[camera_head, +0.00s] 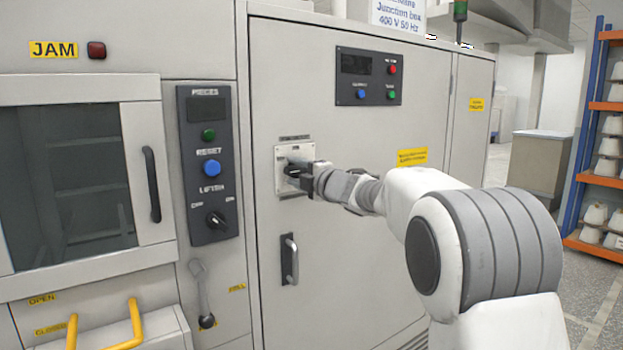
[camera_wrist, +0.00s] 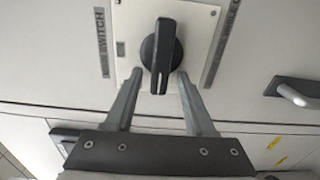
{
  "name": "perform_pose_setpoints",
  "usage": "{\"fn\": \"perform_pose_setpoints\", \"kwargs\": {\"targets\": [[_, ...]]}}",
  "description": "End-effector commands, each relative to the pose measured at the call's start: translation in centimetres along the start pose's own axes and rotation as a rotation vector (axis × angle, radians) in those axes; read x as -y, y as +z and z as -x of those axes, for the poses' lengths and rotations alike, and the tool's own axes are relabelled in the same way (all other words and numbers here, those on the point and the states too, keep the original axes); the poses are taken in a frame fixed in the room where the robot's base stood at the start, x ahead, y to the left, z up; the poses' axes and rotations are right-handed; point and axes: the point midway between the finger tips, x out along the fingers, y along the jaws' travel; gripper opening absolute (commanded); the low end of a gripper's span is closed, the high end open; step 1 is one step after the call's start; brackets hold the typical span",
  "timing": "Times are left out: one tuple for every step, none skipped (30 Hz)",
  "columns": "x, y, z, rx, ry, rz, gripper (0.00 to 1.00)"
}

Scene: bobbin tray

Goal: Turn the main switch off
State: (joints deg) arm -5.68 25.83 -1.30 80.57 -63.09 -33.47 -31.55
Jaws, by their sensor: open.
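The main switch is a black rotary knob (camera_wrist: 161,56) on a pale square plate (camera_wrist: 190,20) with a label reading "SWITCH" beside it in the wrist view. In the head view its plate (camera_head: 281,163) sits on the grey cabinet door, and the knob is partly hidden by my gripper. My gripper (camera_wrist: 158,82) is open, its two fingers on either side of the knob's lower end. Gaps show between the fingers and the knob, and I cannot tell whether they touch it. In the head view my gripper (camera_head: 304,174) is right at the plate.
A door handle (camera_head: 289,259) is below the switch. A dark panel (camera_head: 368,76) with buttons is above right. Left is a control panel (camera_head: 209,130) with a lifter knob (camera_head: 216,220). A shelf rack (camera_head: 592,130) with bobbins stands far right.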

Motion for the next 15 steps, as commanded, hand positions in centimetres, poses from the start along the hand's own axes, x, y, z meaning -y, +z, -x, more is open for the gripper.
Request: {"fn": "perform_pose_setpoints", "kwargs": {"targets": [[0.0,0.1,0.5,0.002,0.001,0.0,0.55],[0.0,0.1,0.8,0.002,0.001,0.0,0.55],[-0.1,0.1,1.4,0.002,0.001,0.0,0.55],[-0.1,0.1,1.9,0.002,0.001,0.0,0.55],[0.0,0.1,2.4,0.002,0.001,0.0,0.55],[-0.1,0.1,3.1,0.003,0.001,0.0,0.55],[-0.1,0.1,3.7,0.003,0.002,0.0,0.55],[-0.1,0.1,4.3,0.002,0.002,0.0,0.55],[-0.1,0.1,5.2,0.003,0.001,0.0,0.55],[-0.1,0.1,5.8,0.003,0.002,-0.001,0.55],[-0.1,0.1,6.4,0.003,0.002,0.0,0.55],[-0.1,0.1,7.3,0.003,0.002,0.0,0.55],[-0.1,0.1,8.0,0.003,0.001,0.0,0.55],[-0.1,0.1,8.6,0.003,0.002,0.001,0.55],[-0.2,0.1,9.6,0.004,0.002,0.002,0.55]]}}
